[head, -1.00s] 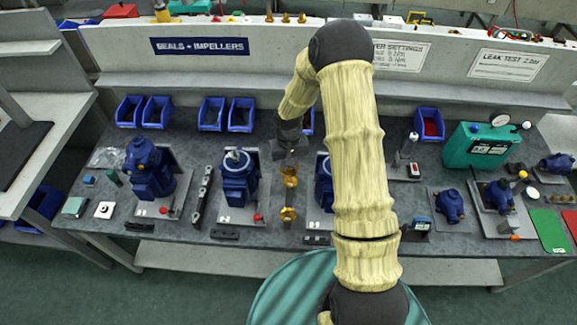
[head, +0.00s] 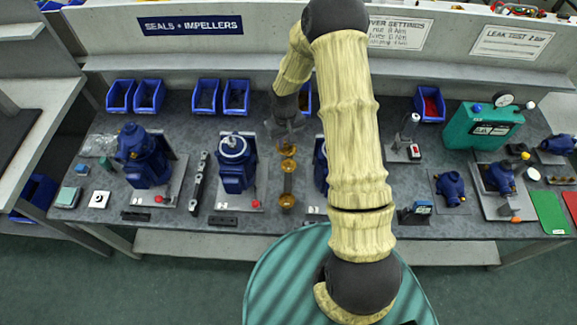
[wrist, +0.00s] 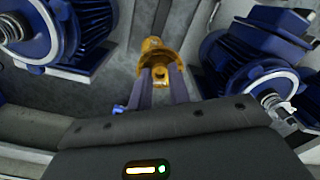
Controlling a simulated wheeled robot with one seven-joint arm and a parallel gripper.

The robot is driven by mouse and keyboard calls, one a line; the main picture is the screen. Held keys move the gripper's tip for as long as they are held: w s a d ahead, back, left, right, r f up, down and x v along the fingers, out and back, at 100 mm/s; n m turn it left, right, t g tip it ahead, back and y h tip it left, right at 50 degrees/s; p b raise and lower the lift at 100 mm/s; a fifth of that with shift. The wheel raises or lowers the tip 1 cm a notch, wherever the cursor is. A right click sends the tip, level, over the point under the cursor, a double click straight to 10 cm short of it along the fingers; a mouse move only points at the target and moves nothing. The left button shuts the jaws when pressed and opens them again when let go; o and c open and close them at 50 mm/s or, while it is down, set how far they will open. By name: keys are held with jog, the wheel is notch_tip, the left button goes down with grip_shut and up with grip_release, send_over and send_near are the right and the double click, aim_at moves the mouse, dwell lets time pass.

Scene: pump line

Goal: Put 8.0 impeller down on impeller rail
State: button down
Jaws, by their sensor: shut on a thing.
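My gripper (head: 287,135) points down over the bench between two blue pumps, with its fingers (wrist: 160,82) closed around a brass impeller (wrist: 156,54). In the head view brass shows just below the gripper (head: 288,165), and a second brass piece (head: 287,200) sits nearer the front edge. A narrow brownish strip (head: 288,183) lies between these two brass pieces; it looks like the impeller rail, though I cannot tell for sure. Whether the held impeller touches it is hidden. No size marking is readable.
A blue pump (head: 236,165) stands left of the gripper, and another, partly hidden by my arm, stands to the right (head: 320,165). A dark rail with several fittings (head: 200,180) lies further left. Blue bins (head: 206,95) line the back. A teal test unit (head: 482,128) is at right.

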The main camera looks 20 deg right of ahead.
aim_at(286, 151)
jog(key=n, duration=0.1)
jog(key=f+n+b, duration=0.1)
jog(key=n, duration=0.1)
jog(key=s+f+n+b, duration=0.1)
jog(key=n, duration=0.1)
jog(key=shift+a+f, duration=0.15)
jog(key=shift+f, duration=0.1)
jog(key=n, duration=0.2)
jog(key=f+n+b, duration=0.1)
jog(key=n, duration=0.2)
jog(key=s+f+n+b, duration=0.1)
jog(key=n, duration=0.1)
jog(key=shift+f, duration=0.25)
jog(key=f+n+b, duration=0.1)
jog(key=n, duration=0.3)
jog(key=s+f+n+b, duration=0.1)
jog(key=n, duration=0.3)
jog(key=s+f+n+b, duration=0.1)
jog(key=n+b, duration=0.1)
jog(key=n, duration=0.1)
jog(key=shift+a+f+n, duration=0.1)
jog(key=shift+f+n, duration=0.2)
jog(key=shift+n, duration=0.1)
jog(key=shift+f, duration=0.15)
notch_tip(286, 151, down, 5)
jog(key=b, duration=0.5)
jog(key=shift+f, duration=0.2)
jog(key=shift+f+b, duration=0.6)
jog(key=shift+f, duration=0.4)
